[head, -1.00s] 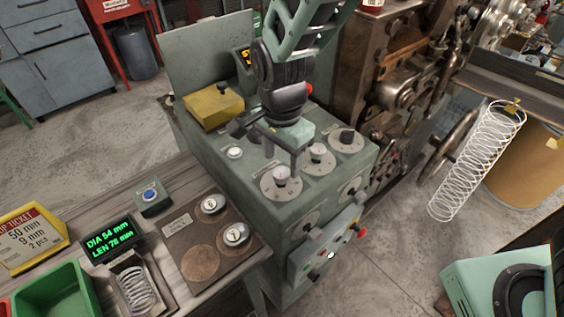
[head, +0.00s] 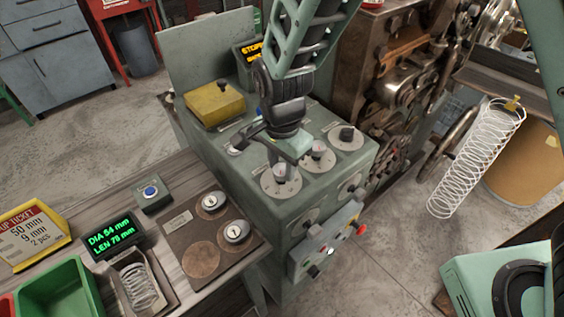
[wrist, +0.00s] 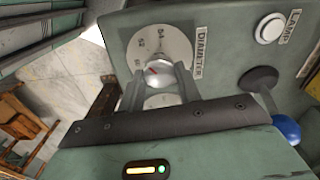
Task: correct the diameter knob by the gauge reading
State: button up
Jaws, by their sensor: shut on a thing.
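The gauge display (head: 109,238) reads green DIA 54 mm and a LEN line that looks like 70 mm. The job ticket (head: 32,236) shows 50 mm, 9 mm, 2 pcs.
Two more dial knobs (head: 317,152) (head: 347,136) stand close right of my gripper. A blue-tipped lever (wrist: 287,128) and a white button (wrist: 268,28) are nearby. A coiled spring (head: 138,283) lies in a holder below the gauge. An amber display (head: 252,52) is partly hidden behind my arm.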

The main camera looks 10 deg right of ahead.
jog(key=n, duration=0.5)
jog(key=shift+w, duration=0.1)
jog(key=n, duration=0.4)
jog(key=shift+a+n+b, duration=0.1)
jog(key=shift+n+b, duration=0.2)
jog(key=shift+b, duration=0.05)
jog(key=n, duration=0.4)
jog(key=shift+n+b, duration=0.3)
jog(key=n, duration=0.5)
jog(key=shift+a, duration=0.1)
jog(key=shift+n, duration=0.3)
jog(key=o, duration=1)
